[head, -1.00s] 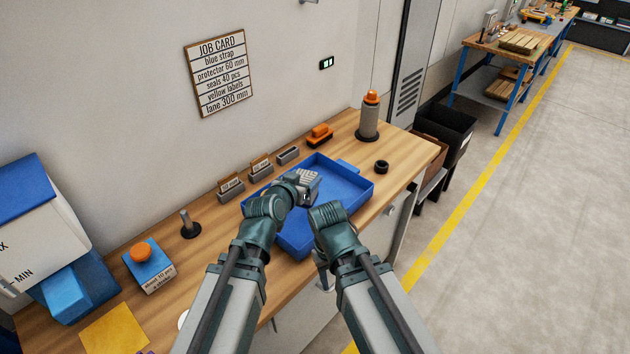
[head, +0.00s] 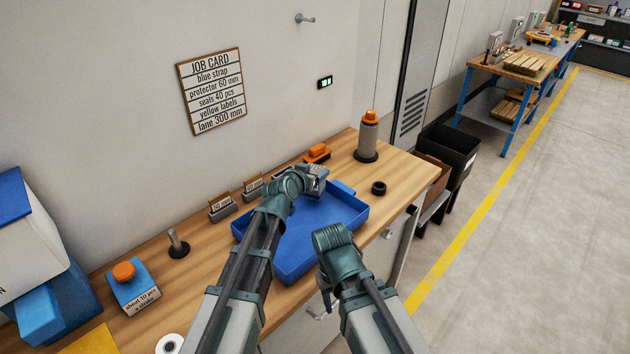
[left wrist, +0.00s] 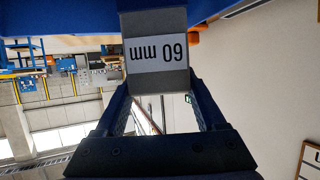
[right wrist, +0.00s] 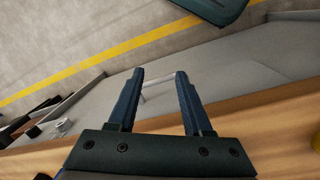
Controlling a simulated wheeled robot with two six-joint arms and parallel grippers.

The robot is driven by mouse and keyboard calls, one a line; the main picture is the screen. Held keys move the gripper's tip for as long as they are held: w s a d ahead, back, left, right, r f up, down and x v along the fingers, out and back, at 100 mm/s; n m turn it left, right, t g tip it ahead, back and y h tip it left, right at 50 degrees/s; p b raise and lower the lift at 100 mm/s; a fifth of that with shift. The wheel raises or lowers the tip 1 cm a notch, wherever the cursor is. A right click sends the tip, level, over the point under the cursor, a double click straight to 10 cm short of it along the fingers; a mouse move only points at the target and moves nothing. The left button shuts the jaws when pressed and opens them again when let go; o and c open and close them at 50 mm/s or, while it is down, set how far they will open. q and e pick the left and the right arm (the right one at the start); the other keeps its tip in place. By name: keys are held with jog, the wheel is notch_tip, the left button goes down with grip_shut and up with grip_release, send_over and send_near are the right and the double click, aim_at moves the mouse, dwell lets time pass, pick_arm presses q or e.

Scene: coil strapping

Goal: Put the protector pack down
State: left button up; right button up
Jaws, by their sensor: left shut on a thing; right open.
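The protector pack (left wrist: 157,55) is a grey block with a white label reading 60 mm, upside down in the left wrist view. My left gripper (left wrist: 158,88) is shut on it. In the head view the pack (head: 316,176) shows at the far side of the blue tray (head: 325,226), beyond my left gripper (head: 305,178). I cannot tell whether it touches anything below. My right gripper (right wrist: 158,76) is open and empty. In the head view it is low, in front of the tray by the bench's front edge, its fingers mostly hidden by my wrist.
Small labelled holders (head: 221,208) stand along the back of the wooden bench (head: 205,265). An orange-topped item (head: 317,152), a grey post with orange cap (head: 368,138) and a black ring (head: 378,188) are beyond the tray. A blue box with orange knob (head: 132,287) stands left.

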pick_arm(q)
jog(key=shift+d+f+b, duration=0.1)
jog(key=shift+f+b, duration=1.05)
jog(key=shift+f, duration=0.3)
jog(key=shift+f, duration=0.1)
jog(key=shift+f, duration=0.15)
jog(key=o, duration=1.6)
jog(key=shift+c, duration=0.2)
jog(key=shift+r, duration=0.2)
jog(key=shift+s+r, duration=0.1)
jog(key=shift+r, duration=0.1)
jog(key=p+v, duration=0.4)
jog(key=v, duration=0.7)
jog(key=shift+s+a+p, duration=0.25)
jog(key=shift+s+p, duration=0.05)
